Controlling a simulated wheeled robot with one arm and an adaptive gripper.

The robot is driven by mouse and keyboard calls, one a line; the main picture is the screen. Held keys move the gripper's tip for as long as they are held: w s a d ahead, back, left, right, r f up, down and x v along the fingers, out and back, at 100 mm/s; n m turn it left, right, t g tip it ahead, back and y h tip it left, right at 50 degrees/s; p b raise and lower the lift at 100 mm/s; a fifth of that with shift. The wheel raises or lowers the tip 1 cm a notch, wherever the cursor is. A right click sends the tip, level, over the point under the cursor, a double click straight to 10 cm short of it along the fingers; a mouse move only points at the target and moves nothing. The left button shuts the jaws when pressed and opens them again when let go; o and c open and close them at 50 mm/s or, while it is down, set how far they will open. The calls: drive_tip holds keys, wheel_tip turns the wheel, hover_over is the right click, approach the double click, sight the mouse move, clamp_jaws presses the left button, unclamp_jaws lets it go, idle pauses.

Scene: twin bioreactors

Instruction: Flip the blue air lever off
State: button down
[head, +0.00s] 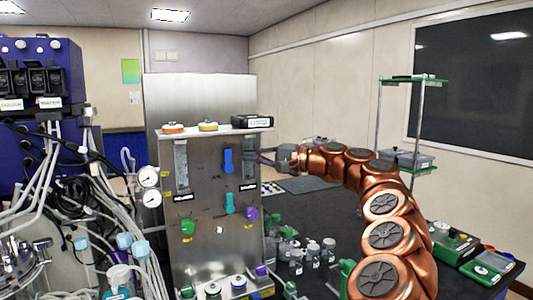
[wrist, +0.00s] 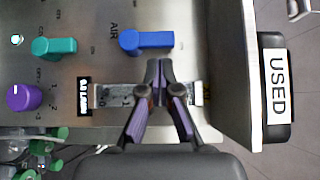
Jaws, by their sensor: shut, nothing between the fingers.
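The blue air lever (head: 229,160) stands upright on the metal panel's face in the head view. In the wrist view the blue lever (wrist: 146,41) lies sideways beside the printed word AIR. My gripper (head: 262,156) is just right of the lever in the head view. In the wrist view my gripper (wrist: 160,67) is shut and empty, its fingertips close to the lever's long side. I cannot tell whether they touch it. The fingers partly cover a strip gauge on the panel.
A teal lever (head: 229,203), a purple knob (head: 252,214) and a green knob (head: 188,227) sit lower on the panel. A box marked USED (wrist: 277,80) is on the panel's top. Hoses and gauges (head: 149,177) crowd the left; small bottles (head: 312,250) stand right of the panel.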

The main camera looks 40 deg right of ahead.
drive_tip(key=shift+x, duration=1.35)
drive_tip(key=shift+a+r+n+g+h, duration=0.3)
drive_tip(key=shift+n+g+h, duration=0.1)
drive_tip(key=shift+n, duration=0.1)
drive_tip(key=shift+w+a+r, duration=0.15)
drive_tip(key=shift+a, duration=0.05)
drive_tip(key=shift+w+a+r+b, duration=0.1)
drive_tip(key=shift+a+r+b, duration=0.15)
drive_tip(key=shift+a, duration=0.25)
drive_tip(key=shift+w+a+r+b, duration=0.1)
drive_tip(key=shift+w+a+b, duration=0.05)
drive_tip(key=shift+a+b, duration=0.3)
drive_tip(key=shift+a, duration=0.1)
approach(227, 150)
drive_tip(key=v, duration=0.3)
drive_tip(key=shift+s, duration=0.25)
idle(0.4)
